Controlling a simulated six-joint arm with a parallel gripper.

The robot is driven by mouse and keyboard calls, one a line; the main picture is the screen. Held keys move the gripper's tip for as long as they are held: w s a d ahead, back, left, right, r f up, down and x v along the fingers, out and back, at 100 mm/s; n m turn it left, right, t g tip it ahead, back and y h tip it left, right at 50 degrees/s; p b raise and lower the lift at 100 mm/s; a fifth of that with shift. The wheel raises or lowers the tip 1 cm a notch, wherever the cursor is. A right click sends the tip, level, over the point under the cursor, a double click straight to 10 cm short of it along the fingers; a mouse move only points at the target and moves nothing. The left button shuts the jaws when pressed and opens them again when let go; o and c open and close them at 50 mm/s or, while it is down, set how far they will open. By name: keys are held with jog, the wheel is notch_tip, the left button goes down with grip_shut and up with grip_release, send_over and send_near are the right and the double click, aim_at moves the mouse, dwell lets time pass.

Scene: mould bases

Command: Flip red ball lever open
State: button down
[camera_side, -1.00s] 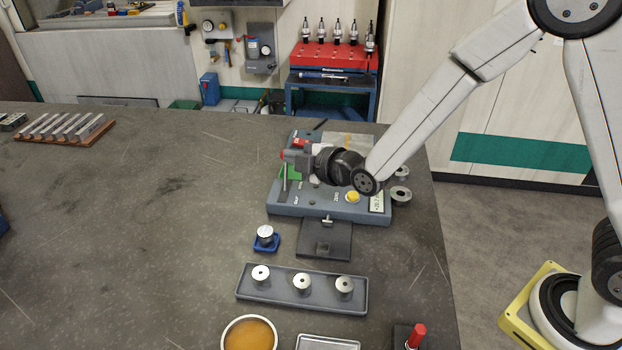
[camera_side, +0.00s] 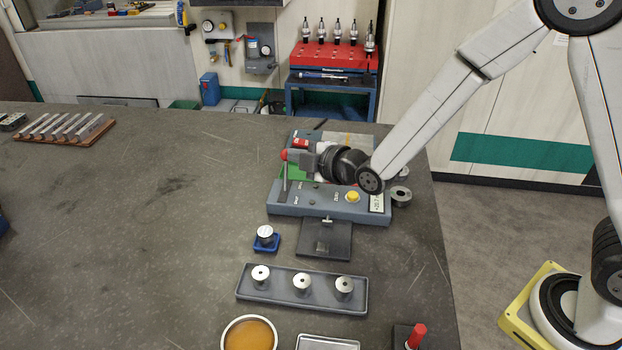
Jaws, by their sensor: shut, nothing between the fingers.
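The lever with its red ball (camera_side: 285,155) stands at the left end of the grey-blue device (camera_side: 312,208). Its thin metal rod runs down from the ball to the device, close to upright. My gripper (camera_side: 290,157) is shut and lies sideways over the device, pointing left, with its tips at or right beside the red ball. I cannot tell whether they touch it. My gripper and wrist hide part of the device's middle and back. A yellow button (camera_side: 353,197) and a small display (camera_side: 376,202) show on the device's front.
In front of the device are a dark plate (camera_side: 324,249), a metal cylinder on a blue base (camera_side: 265,238) and a grey tray (camera_side: 250,293) with 3 metal cylinders. Metal rings (camera_side: 401,196) sit at right. An amber-filled bowl (camera_side: 225,345) is nearest.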

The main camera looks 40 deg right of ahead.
jog(key=v, duration=0.9)
jog(key=shift+r, duration=0.25)
jog(key=shift+d, duration=0.1)
jog(key=s+d+f+m+g, duration=0.1)
jog(key=d+m+g, duration=0.1)
jog(key=s+d+f+m+g+h, duration=0.1)
jog(key=s+d+f+m+g, duration=0.1)
jog(key=m, duration=0.1)
jog(key=s+d+f+m+g+h, duration=0.1)
jog(key=d+f+m, duration=0.1)
jog(key=m, duration=0.1)
jog(key=shift+s+d+f+g, duration=0.15)
jog(key=shift+s+d+g, duration=0.05)
jog(key=shift+d+g, duration=0.2)
jog(key=s+d+m+g, duration=0.1)
jog(key=s+m, duration=0.1)
jog(key=s+d+f+m+g+h, duration=0.1)
jog(key=s+d+m+g, duration=0.1)
jog(key=s, duration=0.1)
jog(key=s+d+f+m+g, duration=0.1)
jog(key=s+d+m+g, duration=0.1)
jog(key=m, duration=0.1)
jog(key=shift+s+h, duration=0.3)
jog(key=shift+s+d+m+g, duration=0.2)
jog(key=shift+s+m+g, duration=0.3)
jog(key=shift+s+g, duration=0.15)
